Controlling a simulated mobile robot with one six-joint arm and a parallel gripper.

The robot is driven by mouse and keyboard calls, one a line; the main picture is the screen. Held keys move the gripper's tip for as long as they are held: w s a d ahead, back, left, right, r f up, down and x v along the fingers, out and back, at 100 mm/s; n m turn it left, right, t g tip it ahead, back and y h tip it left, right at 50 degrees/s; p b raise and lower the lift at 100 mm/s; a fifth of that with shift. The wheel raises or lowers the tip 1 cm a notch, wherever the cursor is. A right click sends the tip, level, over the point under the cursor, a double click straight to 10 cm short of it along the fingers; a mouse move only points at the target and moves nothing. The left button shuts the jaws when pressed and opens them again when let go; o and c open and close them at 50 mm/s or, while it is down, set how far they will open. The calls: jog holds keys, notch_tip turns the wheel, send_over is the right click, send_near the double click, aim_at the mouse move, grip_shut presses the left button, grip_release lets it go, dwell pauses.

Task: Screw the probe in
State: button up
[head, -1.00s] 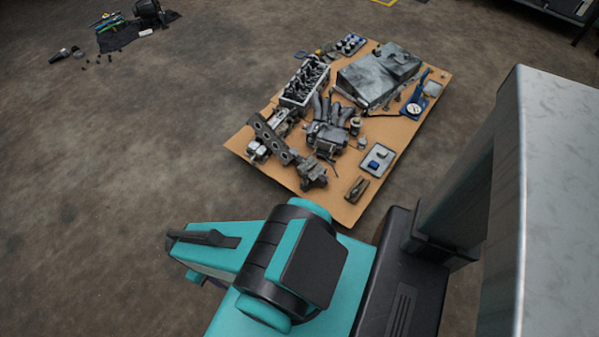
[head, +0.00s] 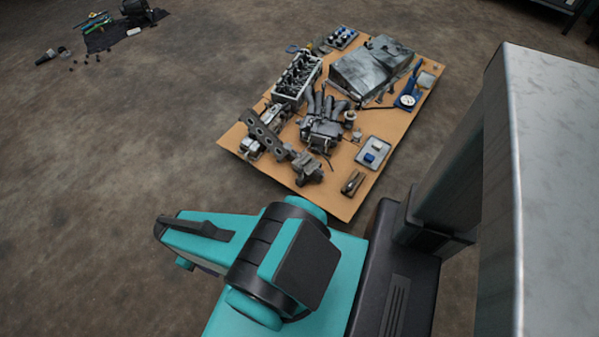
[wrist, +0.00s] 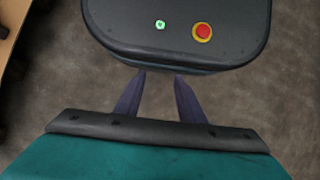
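I cannot pick out a probe in either view. On a brown board (head: 343,205) on the floor lie stripped engine parts. A blue device with a round white dial (head: 407,100) sits near the board's right edge. A pale tray (head: 373,153) with a small blue piece and a white piece lies nearer the front. My gripper (wrist: 161,74) shows in the wrist view with its two dark fingers apart and nothing between them. It is away from the board's parts. In the head view my folded teal arm shows, but the fingers are hidden.
A cylinder head (head: 298,77), a large grey casing (head: 371,66) and a manifold (head: 322,120) crowd the board. A dark cloth with tools (head: 112,36) lies at the far left. A tall grey metal block (head: 545,190) stands close on the right. The floor left of the board is clear.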

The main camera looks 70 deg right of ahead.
jog(key=w+d+f+b, duration=0.2)
jog(key=w+d+b, duration=0.15)
jog(key=d, duration=0.35)
jog(key=w+d+f+b, duration=0.1)
jog(key=w+d+b, duration=0.25)
jog(key=d, duration=0.45)
jog(key=m+b, duration=0.2)
jog(key=b, duration=1.1)
send_near(299, 169)
notch_tip(299, 169, up, 4)
jog(key=shift+w+d+f+t+y, duration=0.2)
jog(key=shift+w+d+t+y, duration=0.15)
jog(key=shift+d+t+y, duration=0.05)
jog(key=shift+f, duration=0.15)
jog(key=b+x, duration=0.3)
jog(key=x, duration=1)
jog(key=shift+s+f+b, duration=0.15)
jog(key=shift+f+b, duration=0.1)
jog(key=shift+b, duration=0.1)
